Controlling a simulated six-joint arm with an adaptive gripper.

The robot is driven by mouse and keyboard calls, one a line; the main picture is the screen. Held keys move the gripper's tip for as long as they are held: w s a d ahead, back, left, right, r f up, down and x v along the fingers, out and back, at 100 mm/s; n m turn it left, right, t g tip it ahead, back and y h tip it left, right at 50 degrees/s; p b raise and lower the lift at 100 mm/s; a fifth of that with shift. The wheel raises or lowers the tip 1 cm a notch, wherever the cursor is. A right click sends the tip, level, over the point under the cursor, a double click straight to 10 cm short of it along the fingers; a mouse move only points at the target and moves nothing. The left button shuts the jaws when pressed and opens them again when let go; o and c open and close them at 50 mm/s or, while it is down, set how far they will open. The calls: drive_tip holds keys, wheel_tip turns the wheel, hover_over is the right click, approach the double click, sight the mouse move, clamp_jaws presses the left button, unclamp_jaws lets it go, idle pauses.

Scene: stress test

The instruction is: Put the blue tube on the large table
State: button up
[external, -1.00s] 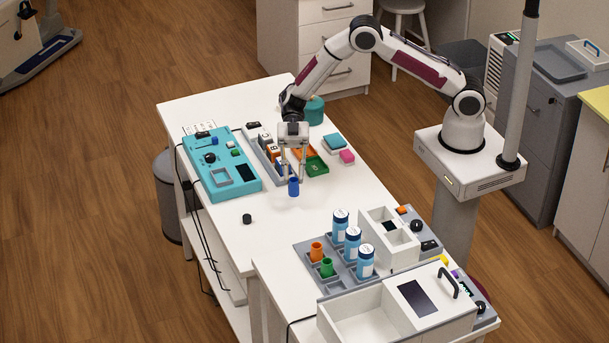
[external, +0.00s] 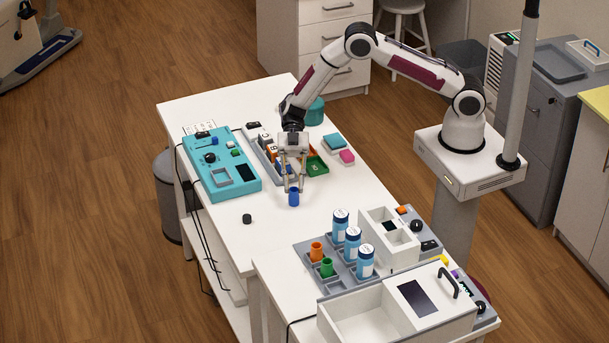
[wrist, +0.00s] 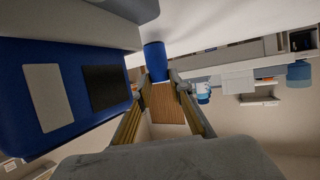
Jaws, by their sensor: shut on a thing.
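The blue tube (external: 294,198) is at the fingertips of my gripper (external: 293,188), low over the white large table (external: 330,211). My gripper is shut on the tube and points down. In the wrist view the tube (wrist: 155,62) shows between the two fingertips (wrist: 153,80). The tube is upright in the external view. I cannot tell whether its bottom touches the tabletop.
A teal device (external: 243,186) lies left of my gripper, and a grey tray of small parts (external: 262,157) stands behind it. A small black cap (external: 247,218) lies at the left. A rack (external: 310,262) with tubes and bottles stands in front.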

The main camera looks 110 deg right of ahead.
drive_tip(key=shift+f, duration=0.1)
drive_tip(key=o, duration=0.9)
drive_tip(key=v, duration=1.2)
